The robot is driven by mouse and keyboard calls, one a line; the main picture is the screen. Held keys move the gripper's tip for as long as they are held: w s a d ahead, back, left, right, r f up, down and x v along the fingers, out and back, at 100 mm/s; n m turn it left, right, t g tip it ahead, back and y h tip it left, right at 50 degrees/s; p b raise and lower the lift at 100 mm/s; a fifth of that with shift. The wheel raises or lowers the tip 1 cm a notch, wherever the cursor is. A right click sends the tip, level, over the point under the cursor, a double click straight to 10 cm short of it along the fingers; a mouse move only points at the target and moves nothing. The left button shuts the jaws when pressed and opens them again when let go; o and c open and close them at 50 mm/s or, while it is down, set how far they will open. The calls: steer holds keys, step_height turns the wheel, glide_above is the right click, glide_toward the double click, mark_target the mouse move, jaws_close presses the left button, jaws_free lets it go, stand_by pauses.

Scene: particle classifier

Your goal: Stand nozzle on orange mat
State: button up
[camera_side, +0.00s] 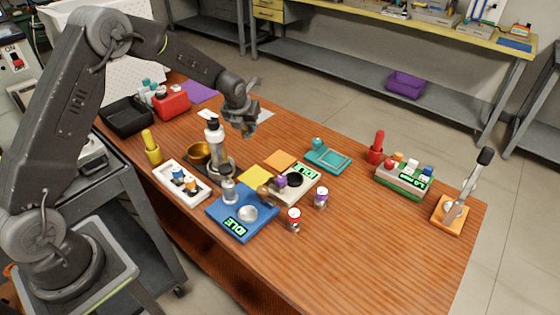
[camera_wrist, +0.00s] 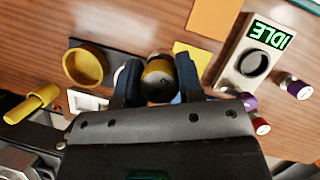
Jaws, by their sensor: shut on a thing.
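My gripper (camera_wrist: 158,88) is shut on a round black-and-gold piece, which I take to be the nozzle (camera_wrist: 160,72). The nozzle lies between the two dark fingers, and its lower part is hidden. In the side view my gripper (camera_side: 246,128) hangs over the table, behind and to the right of the white-topped metal column. The nozzle cannot be made out clearly there. The orange mat (camera_side: 279,160) lies flat and bare on the table, to the lower right of my gripper. It also shows at the top of the wrist view (camera_wrist: 213,14).
The white-topped column (camera_side: 214,140) and gold bowl (camera_side: 198,152) stand close by. A yellow mat (camera_side: 255,177), an IDLE-display device (camera_side: 294,186) and a teal tray (camera_side: 328,158) surround the orange mat. A blue scale (camera_side: 242,222) is in front. The table's front right is clear.

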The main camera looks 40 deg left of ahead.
steer(key=shift+m, duration=0.4)
steer(key=w+d+f, duration=0.3)
steer(key=w, duration=0.1)
steer(key=w+d+f, duration=0.3)
steer(key=f, duration=0.1)
steer(key=shift+w+d+f, duration=0.1)
steer(key=shift+w+d, duration=0.25)
steer(key=shift+f, duration=1.9)
steer(key=shift+f, duration=0.1)
steer(key=o, duration=1)
